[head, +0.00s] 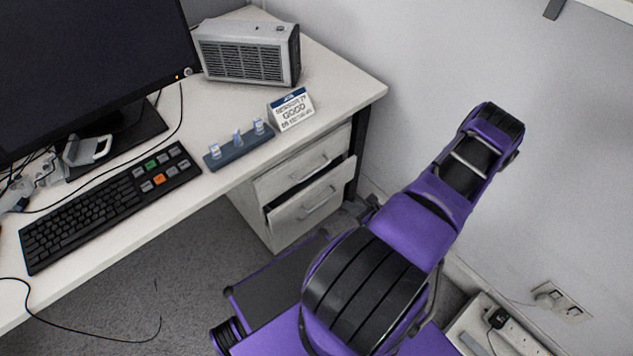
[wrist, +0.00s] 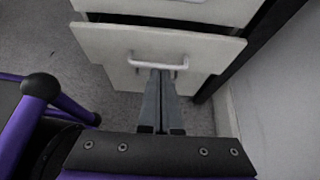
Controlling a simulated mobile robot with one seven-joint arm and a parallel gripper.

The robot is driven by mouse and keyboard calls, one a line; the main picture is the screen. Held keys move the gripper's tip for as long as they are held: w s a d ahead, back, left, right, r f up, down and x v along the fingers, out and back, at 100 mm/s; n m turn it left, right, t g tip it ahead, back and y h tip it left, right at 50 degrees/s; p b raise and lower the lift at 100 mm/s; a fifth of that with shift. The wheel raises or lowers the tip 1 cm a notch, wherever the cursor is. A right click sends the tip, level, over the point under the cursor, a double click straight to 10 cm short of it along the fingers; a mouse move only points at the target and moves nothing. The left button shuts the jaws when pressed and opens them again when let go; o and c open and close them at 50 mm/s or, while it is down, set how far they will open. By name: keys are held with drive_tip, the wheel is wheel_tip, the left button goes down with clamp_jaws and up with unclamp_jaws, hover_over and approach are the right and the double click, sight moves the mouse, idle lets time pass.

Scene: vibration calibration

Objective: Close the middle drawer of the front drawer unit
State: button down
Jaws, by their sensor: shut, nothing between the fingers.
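The front drawer unit (head: 252,218) is pale grey and stands under the right end of the desk. Its middle drawer (head: 322,210) is partly pulled out, with a dark gap above its front; its upper drawer (head: 283,177) looks shut. In the wrist view the middle drawer's front (wrist: 105,45) sticks out towards me, and its bar handle (wrist: 184,66) runs across it. My gripper (wrist: 162,73) is shut and empty, its fingertips at the middle of that handle. I cannot tell whether they touch it. In the head view my gripper is hidden.
The desk (head: 345,85) carries a monitor (head: 90,65), keyboard (head: 105,205), grey vented box (head: 245,55), small sign (head: 291,109) and rack (head: 240,150). A dark desk leg (wrist: 255,55) and wall (wrist: 285,95) stand close to the unit's right.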

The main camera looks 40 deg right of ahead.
drive_tip(key=b, duration=0.2)
approach(317, 186)
wheel_tip(317, 186, down, 4)
drive_tip(key=w, duration=0.4)
drive_tip(key=shift+w+a+r, duration=0.1)
drive_tip(key=shift+w, duration=0.65)
